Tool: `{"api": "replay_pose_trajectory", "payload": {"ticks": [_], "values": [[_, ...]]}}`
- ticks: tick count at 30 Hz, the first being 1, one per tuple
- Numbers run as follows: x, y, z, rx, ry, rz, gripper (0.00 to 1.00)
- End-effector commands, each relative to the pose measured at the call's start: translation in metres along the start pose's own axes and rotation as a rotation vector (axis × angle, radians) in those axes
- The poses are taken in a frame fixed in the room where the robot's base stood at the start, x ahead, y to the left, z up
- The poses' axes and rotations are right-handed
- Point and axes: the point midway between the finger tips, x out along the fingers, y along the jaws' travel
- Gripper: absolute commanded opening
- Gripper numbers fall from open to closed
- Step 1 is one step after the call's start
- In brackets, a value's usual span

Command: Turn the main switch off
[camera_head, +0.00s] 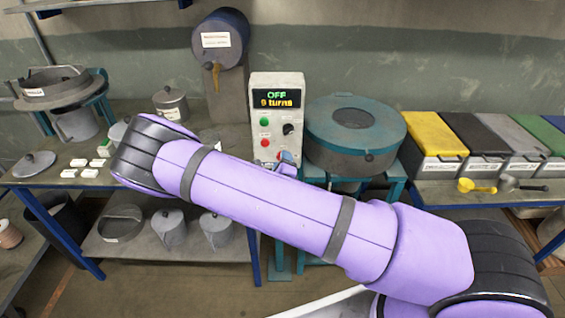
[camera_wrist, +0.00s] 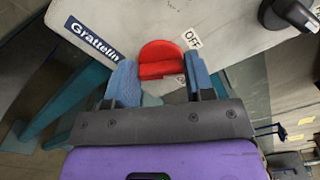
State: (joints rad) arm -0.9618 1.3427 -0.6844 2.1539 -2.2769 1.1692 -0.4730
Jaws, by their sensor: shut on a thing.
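The main switch is a red round knob (camera_wrist: 161,68) low on the grey control box (camera_head: 262,95), beside a small OFF label (camera_wrist: 191,39). In the wrist view, the blue fingers of my gripper (camera_wrist: 158,76) stand on either side of the red knob and are shut on it. In the head view, my gripper (camera_head: 286,163) is at the lower front of the box, largely hidden behind my purple arm. The box display (camera_head: 276,99) reads "OFF" and "9 turns".
The box also has a green button (camera_head: 264,122), a red button (camera_head: 265,143) and a black selector (camera_head: 288,129). A teal-lidded round drum (camera_head: 356,128) stands close on the right. A left bench (camera_head: 45,180) carries pots and white blocks. Bins with coloured lids (camera_head: 436,135) stand at right.

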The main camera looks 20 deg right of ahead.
Motion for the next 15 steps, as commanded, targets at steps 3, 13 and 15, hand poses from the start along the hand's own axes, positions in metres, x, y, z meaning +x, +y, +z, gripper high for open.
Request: {"api": "replay_pose_trajectory", "payload": {"ticks": [3, 13, 15], "values": [[-0.0010, 0.0019, -0.0011, -0.109, 0.002, 0.003, 0.25], [-0.0010, 0.0029, -0.0010, -0.358, 0.001, 0.004, 0.25], [-0.0010, 0.0031, -0.0014, -0.396, 0.001, 0.004, 0.25]]}}
